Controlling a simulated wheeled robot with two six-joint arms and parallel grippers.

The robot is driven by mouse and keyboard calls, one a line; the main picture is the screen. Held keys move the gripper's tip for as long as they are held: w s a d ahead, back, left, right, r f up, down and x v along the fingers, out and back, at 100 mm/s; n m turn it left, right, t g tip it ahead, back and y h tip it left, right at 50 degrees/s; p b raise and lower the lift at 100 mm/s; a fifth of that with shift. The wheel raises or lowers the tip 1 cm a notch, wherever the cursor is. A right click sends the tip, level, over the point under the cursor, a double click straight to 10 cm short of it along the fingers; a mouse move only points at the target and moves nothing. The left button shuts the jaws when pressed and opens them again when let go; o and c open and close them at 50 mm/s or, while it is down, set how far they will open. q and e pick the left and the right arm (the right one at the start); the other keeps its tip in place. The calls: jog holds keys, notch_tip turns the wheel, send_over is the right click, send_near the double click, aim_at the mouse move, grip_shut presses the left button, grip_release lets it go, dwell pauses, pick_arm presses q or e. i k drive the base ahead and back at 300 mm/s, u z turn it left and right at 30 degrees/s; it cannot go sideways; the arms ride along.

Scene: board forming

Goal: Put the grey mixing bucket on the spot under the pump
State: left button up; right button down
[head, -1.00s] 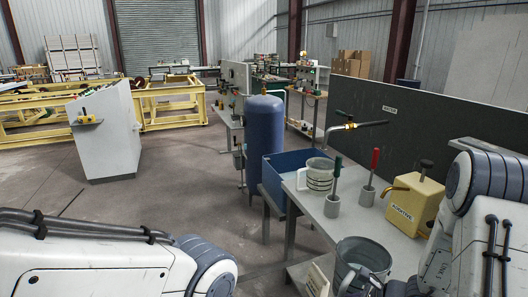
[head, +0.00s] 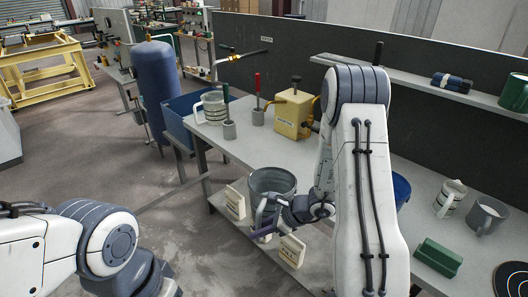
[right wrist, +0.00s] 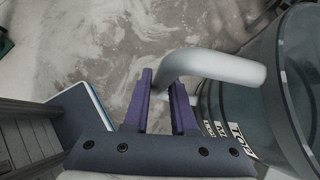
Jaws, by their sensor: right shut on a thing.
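The grey mixing bucket (head: 272,183) is upright at the front edge of the grey bench, below the yellow pump box in the head view. Its side and pale handle (right wrist: 215,66) show in the right wrist view. My right gripper (head: 262,222) is shut on that handle, its purple jaws (right wrist: 171,95) on either side. Whether the bucket touches the bench is unclear. The yellow pump (head: 293,112) stands farther back, with a curved spout on its left; my right arm covers part of its right side. The spot under it is not clearly seen. My left gripper is out of view.
Grey holders (head: 229,130) with red and green handled tools stand left of the pump. A striped jug (head: 213,105) is at the bench's far left end. A blue container (head: 401,190), a white cup (head: 449,199), a grey mug (head: 486,215) and a green block (head: 438,257) are on the right.

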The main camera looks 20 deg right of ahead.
aim_at(262, 151)
jog(key=k, duration=0.35)
jog(key=u, duration=1.6)
jog(key=i, duration=0.85)
jog(key=z, duration=2.15)
jog(key=i, duration=1.5)
jog(key=u, duration=0.05)
